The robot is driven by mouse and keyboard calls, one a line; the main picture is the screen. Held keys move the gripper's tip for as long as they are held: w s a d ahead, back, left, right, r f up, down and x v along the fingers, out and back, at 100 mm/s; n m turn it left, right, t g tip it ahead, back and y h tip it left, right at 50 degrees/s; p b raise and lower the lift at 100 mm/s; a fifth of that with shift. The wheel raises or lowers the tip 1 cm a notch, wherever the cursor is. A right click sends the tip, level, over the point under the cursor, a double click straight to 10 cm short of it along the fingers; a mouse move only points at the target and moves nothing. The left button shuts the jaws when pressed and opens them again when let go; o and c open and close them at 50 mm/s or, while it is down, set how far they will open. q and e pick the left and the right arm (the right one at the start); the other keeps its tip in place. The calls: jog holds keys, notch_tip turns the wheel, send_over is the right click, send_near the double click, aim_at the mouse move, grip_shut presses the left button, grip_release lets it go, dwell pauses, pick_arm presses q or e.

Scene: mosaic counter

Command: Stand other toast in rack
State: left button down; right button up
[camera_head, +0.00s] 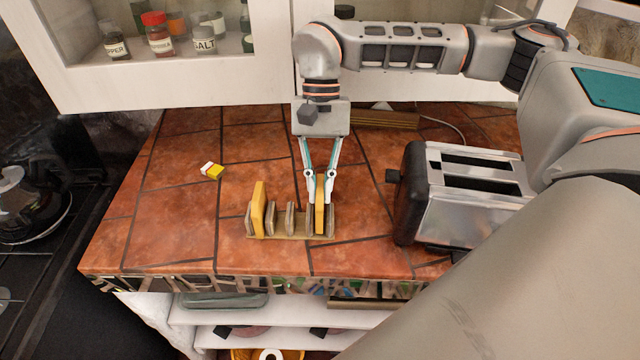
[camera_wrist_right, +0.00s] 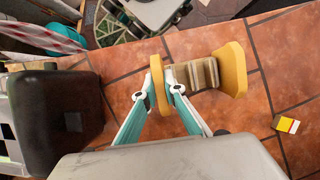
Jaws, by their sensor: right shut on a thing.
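The toast rack (camera_head: 288,238) is a wooden rack with several upright dividers on the tiled counter. One toast slice (camera_head: 259,208) stands upright in its left end slot; it also shows in the right wrist view (camera_wrist_right: 232,70). My right gripper (camera_head: 319,177) points down over the rack's right end. It is shut on the other toast (camera_head: 320,212), which is upright between the rightmost dividers. In the right wrist view this toast (camera_wrist_right: 159,84) sits between the fingertips. Whether its lower edge touches the rack base is hidden. My left gripper is not in view.
A silver and black toaster (camera_head: 465,195) stands close on the right. A small yellow and white box (camera_head: 212,170) lies at the back left. Cabinets with spice jars (camera_head: 158,33) hang behind.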

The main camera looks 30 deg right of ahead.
jog(key=shift+f, duration=0.35)
jog(key=o, duration=0.5)
dwell(0.7)
jog(key=o, duration=0.6)
jog(key=shift+c, duration=0.2)
notch_tip(320, 180, up, 10)
jog(key=shift+r, duration=0.1)
dwell(0.5)
